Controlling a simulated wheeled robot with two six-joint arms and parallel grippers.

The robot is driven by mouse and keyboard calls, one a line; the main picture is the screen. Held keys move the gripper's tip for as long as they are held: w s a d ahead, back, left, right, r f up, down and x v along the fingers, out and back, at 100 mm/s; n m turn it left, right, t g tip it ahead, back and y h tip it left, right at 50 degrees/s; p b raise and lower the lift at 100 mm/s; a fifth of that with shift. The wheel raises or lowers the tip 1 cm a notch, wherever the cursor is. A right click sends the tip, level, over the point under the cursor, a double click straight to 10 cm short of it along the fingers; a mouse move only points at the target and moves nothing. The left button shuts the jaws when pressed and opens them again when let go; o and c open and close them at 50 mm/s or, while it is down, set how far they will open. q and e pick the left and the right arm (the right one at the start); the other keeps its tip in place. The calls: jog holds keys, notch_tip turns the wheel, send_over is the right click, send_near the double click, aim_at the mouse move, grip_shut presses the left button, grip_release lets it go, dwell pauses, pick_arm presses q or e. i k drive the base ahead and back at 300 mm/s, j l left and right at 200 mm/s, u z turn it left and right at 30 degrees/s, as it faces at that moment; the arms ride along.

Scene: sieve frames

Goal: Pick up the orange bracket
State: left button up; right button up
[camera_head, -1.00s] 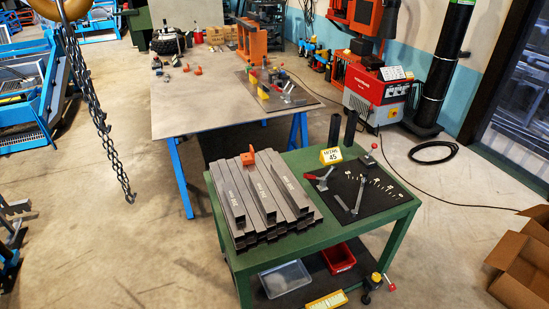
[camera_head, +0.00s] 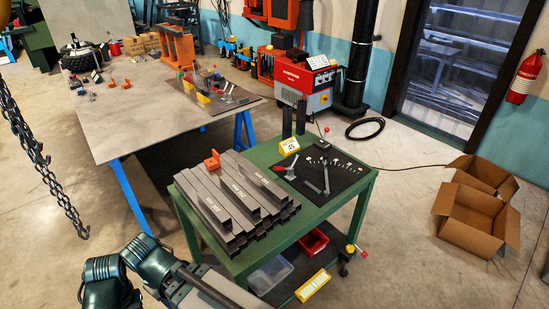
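A small orange bracket (camera_head: 212,160) sits on top of the far-left end of a stack of grey steel tubes (camera_head: 235,198). The stack lies on the left part of a green table (camera_head: 325,208). Two more small orange pieces (camera_head: 127,86) lie on the large grey table (camera_head: 150,105) behind. Parts of my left arm, dark teal and grey, show at the bottom left, in front of the green table and apart from the bracket. I see no fingertips of my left gripper. My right gripper is out of view.
A black mat (camera_head: 335,170) with clamps and small parts lies right of the tubes, by a yellow sign (camera_head: 289,147). A red bin (camera_head: 312,242) is on the lower shelf. A hanging chain (camera_head: 40,160) is at the left. Open cardboard boxes (camera_head: 470,235) stand on the floor at right.

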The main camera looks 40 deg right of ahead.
aim_at(214, 163)
jog(key=j+z, duration=0.1)
jog(key=z, duration=0.3)
jog(key=i+j+z, duration=0.15)
jog(key=z, duration=0.25)
jog(key=j+z, duration=0.1)
jog(key=z, duration=0.3)
jog(key=j+z, duration=0.15)
jog(key=z, duration=0.25)
jog(key=j+z, duration=0.15)
jog(key=z, duration=0.25)
jog(key=i+j+z, duration=0.1)
jog(key=j+z, duration=0.7)
jog(key=j, duration=0.5)
